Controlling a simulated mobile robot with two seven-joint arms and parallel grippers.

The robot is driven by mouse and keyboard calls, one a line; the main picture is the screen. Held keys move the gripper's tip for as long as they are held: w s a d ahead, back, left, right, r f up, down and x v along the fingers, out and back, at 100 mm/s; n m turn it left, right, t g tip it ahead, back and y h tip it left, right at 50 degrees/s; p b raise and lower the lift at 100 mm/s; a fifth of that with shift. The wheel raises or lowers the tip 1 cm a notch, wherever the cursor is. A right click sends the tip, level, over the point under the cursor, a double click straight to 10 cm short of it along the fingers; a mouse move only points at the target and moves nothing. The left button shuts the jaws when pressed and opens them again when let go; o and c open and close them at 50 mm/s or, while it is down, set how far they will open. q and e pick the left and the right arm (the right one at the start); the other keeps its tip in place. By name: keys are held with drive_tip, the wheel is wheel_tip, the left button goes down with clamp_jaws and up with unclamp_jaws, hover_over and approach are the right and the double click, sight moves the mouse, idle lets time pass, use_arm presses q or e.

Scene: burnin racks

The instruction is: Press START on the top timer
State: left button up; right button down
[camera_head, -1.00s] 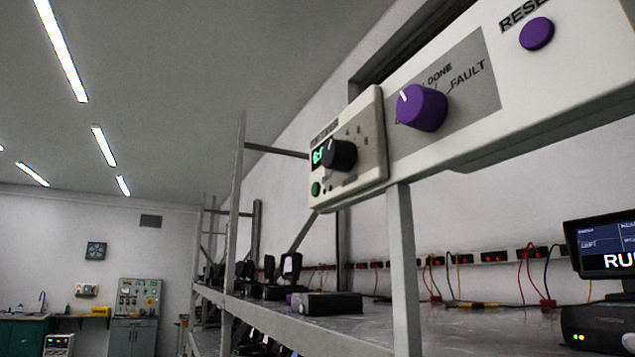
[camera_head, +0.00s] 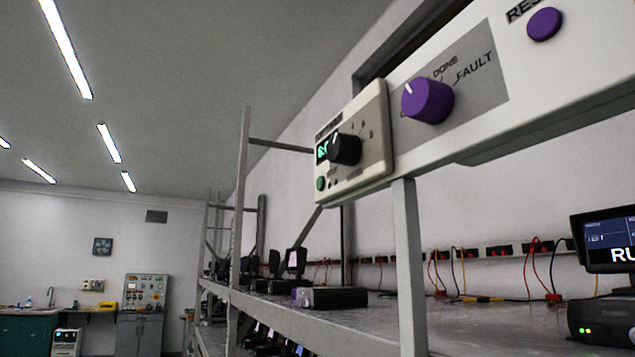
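The timer (camera_head: 372,165) is a pale box fixed to the upper beam of the rack, at the middle of the head view. It has a green-lit display (camera_head: 322,150), a black dial (camera_head: 345,149) with marks around it, and a small green button (camera_head: 320,184) at its lower left. The lettering by the button is too small to read, so I cannot confirm it is START. Neither of my grippers shows in the view.
Right of the timer, the beam (camera_head: 540,95) carries a purple knob (camera_head: 427,100) and a purple button (camera_head: 544,24). A grey upright (camera_head: 409,265) stands below. The shelf (camera_head: 470,338) holds a black box (camera_head: 330,298) and a monitor (camera_head: 605,240).

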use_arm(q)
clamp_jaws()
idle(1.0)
